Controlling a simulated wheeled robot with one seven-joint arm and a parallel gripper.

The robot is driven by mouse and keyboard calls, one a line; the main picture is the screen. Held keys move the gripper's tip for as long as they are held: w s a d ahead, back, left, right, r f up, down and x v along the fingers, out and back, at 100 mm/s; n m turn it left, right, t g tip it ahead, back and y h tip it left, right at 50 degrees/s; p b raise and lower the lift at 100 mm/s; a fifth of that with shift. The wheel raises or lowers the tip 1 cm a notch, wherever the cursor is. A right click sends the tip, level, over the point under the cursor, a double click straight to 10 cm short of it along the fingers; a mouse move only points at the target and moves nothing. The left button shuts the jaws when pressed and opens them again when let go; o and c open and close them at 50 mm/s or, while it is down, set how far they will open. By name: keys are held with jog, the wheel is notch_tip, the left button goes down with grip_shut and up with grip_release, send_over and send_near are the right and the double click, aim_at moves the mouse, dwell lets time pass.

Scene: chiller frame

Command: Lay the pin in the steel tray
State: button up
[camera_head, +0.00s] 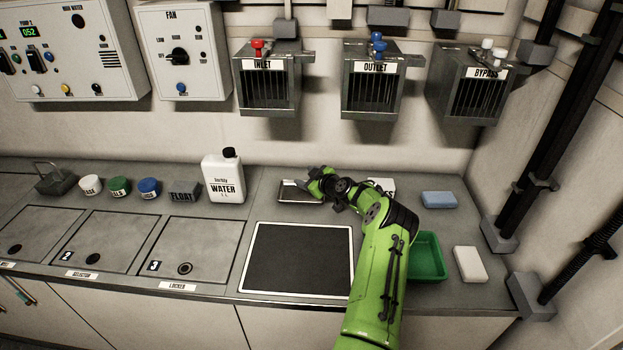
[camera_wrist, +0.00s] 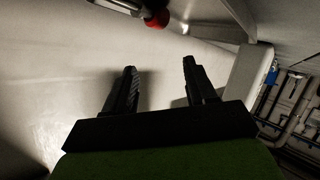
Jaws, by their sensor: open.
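My gripper (camera_head: 298,184) reaches to the left over the back of the counter in the head view. In the wrist view my gripper (camera_wrist: 159,66) has its two dark fingers apart, with nothing visible between them. A small flat tray (camera_head: 293,198), which looks like the steel tray, lies on the counter below and around my gripper. My gripper and arm cover part of it, and its inside is hard to make out. I cannot pick out the pin in either view.
A white water bottle (camera_head: 222,178) stands to the left of my gripper. A black mat (camera_head: 298,259) with a pale border lies in front. A green tray (camera_head: 427,262), a white block (camera_head: 469,264) and a blue block (camera_head: 438,199) are to the right. Wall boxes hang above.

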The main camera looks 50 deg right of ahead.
jog(key=p+v, duration=0.3)
jog(key=v, duration=1.2)
jog(key=shift+s+r+p, duration=0.2)
jog(key=shift+s+p, duration=0.05)
jog(key=shift+p, duration=0.05)
jog(key=shift+w+a, duration=0.1)
jog(key=shift+a, duration=0.05)
